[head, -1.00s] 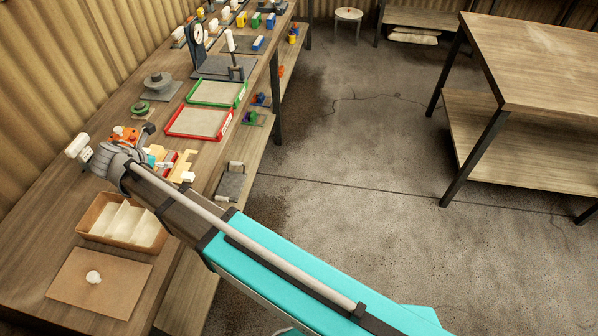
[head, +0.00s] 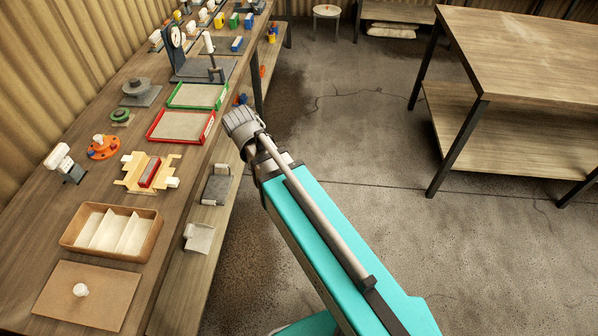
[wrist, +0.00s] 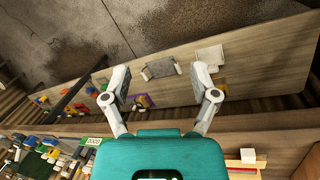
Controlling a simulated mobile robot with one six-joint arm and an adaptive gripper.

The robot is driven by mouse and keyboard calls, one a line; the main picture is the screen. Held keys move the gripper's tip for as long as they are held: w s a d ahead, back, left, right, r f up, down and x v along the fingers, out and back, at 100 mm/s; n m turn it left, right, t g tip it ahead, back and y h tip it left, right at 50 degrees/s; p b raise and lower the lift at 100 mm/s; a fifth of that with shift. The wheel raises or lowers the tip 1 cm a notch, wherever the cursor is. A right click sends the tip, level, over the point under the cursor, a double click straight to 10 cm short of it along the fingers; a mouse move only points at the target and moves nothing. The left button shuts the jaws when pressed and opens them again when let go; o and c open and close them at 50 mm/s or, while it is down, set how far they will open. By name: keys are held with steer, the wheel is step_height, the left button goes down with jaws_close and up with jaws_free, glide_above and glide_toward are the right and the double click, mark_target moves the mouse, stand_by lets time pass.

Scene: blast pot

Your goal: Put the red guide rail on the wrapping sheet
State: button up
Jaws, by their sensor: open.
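A red bar with a greyish top (head: 149,173), which looks like the red guide rail, sits in a pale yellow fixture (head: 130,181) on the workbench. In the wrist view part of the red bar (wrist: 240,172) shows at the bottom right. My gripper (wrist: 160,84) is open and empty, above the bench's lower shelf. It is away from the bar; in the head view the arm hides it. A pale grey sheet-like piece (head: 200,237) lies on the lower shelf and also shows in the wrist view (wrist: 211,56). I cannot tell whether it is the wrapping sheet.
A divided brown box (head: 76,246) and a brown panel with a white knob (head: 60,290) are near the bench front. Red (head: 156,139) and green (head: 176,105) trays stand further back. A dark grey piece (head: 216,190) lies on the shelf. Another table (head: 530,60) is right, with open floor between.

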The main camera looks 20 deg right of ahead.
steer(key=s+d+m+g+y, duration=0.1)
steer(key=s+d+m+y, duration=0.1)
steer(key=s+d+m, duration=0.4)
steer(key=d+m, duration=0.3)
steer(key=d, duration=0.1)
steer(key=shift+s+f, duration=0.25)
steer(key=shift+s, duration=0.05)
